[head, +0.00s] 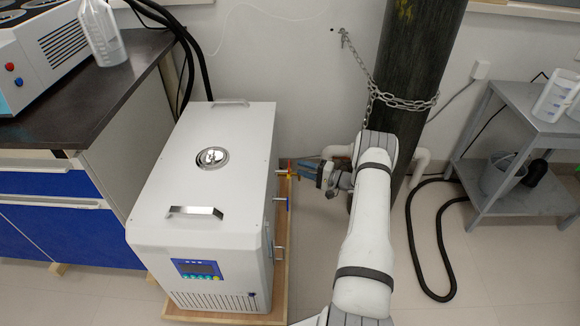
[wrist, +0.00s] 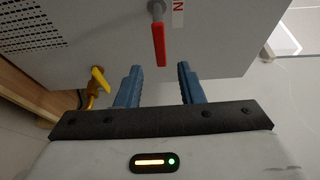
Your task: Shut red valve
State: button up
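The red valve (wrist: 158,40) is a flat red lever on a grey stem, on the pale side panel of a machine, at top centre in the wrist view. My gripper (wrist: 160,82) is open, with one blue finger on each side and nothing between them. The lever lines up with the gap between the fingers and its tip ends just beyond the fingertips, with no contact seen. In the head view my gripper (head: 298,167) is close to the right side of the white machine (head: 200,165); the lever is too small there to make out clearly.
A yellow-handled valve (wrist: 98,79) sits left of the fingers in the wrist view. In the head view, a dark chained cylinder (head: 415,60) stands close behind my arm. A grey cart (head: 525,130) and a black hose (head: 412,240) are at right.

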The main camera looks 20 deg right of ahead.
jog(key=b+x, duration=0.1)
jog(key=x, duration=0.5)
jog(key=shift+w+a, duration=0.15)
jog(key=shift+a, duration=0.05)
grip_shut()
